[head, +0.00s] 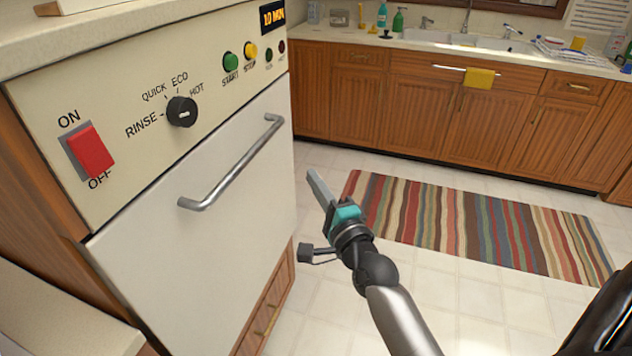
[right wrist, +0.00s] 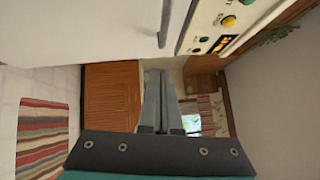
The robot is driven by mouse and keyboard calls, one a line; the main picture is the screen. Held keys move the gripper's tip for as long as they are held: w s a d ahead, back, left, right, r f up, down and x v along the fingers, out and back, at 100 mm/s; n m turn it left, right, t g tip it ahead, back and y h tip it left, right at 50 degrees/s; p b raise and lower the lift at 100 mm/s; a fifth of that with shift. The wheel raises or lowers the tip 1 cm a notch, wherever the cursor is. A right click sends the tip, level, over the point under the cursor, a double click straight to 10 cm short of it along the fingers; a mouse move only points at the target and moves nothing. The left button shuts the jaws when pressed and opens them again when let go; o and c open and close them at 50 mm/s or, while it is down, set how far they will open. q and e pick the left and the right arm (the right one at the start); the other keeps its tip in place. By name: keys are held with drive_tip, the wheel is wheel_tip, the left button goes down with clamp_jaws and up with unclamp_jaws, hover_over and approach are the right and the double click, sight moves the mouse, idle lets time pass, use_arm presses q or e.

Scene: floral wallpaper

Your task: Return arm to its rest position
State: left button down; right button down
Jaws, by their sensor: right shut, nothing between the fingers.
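My right gripper (head: 318,186) is in the middle of the head view, to the right of the dishwasher front and apart from its handle. Its fingers are shut with nothing between them. The shut fingers also show in the right wrist view (right wrist: 160,100). My right arm reaches in from the lower right. My left gripper is not in view.
A white dishwasher (head: 180,220) with a bar handle (head: 232,165), a red switch (head: 90,150) and a dial (head: 182,111) stands close on the left. A striped rug (head: 480,225) lies on the tiled floor. Wooden cabinets (head: 400,105) with a sink (head: 465,40) line the back.

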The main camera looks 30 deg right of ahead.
drive_tip(key=s+a+f+n+g+y, duration=0.1)
drive_tip(key=s+a+f+n+g, duration=0.2)
drive_tip(key=f, duration=0.8)
drive_tip(key=s+a+f+n+g+y, duration=0.1)
drive_tip(key=s+f+n+g, duration=0.25)
drive_tip(key=f, duration=0.75)
drive_tip(key=s+a+f+n+g, duration=0.2)
drive_tip(key=s+f+n, duration=0.2)
drive_tip(key=f, duration=0.7)
drive_tip(key=s+f+n+g, duration=0.3)
drive_tip(key=s+f, duration=0.3)
drive_tip(key=s, duration=0.5)
drive_tip(key=s+a+f+n+g, duration=0.1)
drive_tip(key=s+f+n+g, duration=0.2)
drive_tip(key=s, duration=0.7)
drive_tip(key=s+f+n+g, duration=0.3)
drive_tip(key=s+f+n, duration=0.3)
drive_tip(key=s+f, duration=0.3)
drive_tip(key=s, duration=0.2)
drive_tip(key=shift+s+a+f+g, duration=0.35)
drive_tip(key=shift+a, duration=0.05)
